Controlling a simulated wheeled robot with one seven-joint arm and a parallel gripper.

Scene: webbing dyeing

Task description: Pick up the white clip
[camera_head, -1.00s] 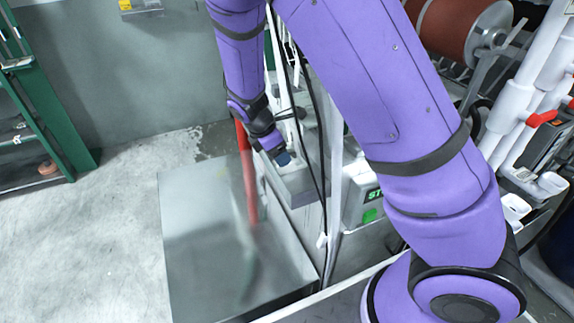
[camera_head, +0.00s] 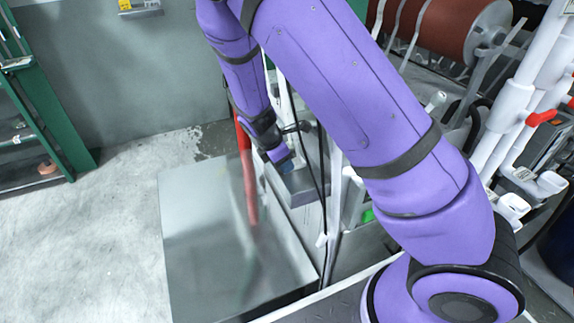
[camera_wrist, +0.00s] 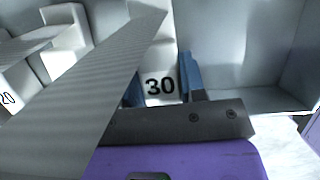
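A white clip (camera_wrist: 160,62) marked "30" is in the middle of the wrist view, standing against grey metal. My gripper (camera_wrist: 163,88) has its two blue fingers on either side of the clip's numbered face. The fingers are apart; I cannot see firm contact with the clip. A grey webbing strip (camera_wrist: 85,95) crosses in front and hides much of the left finger. In the head view my gripper (camera_head: 285,161) points down at a grey metal ledge (camera_head: 308,187); the clip cannot be made out there.
Black cables (camera_head: 318,165) hang close right of the gripper.

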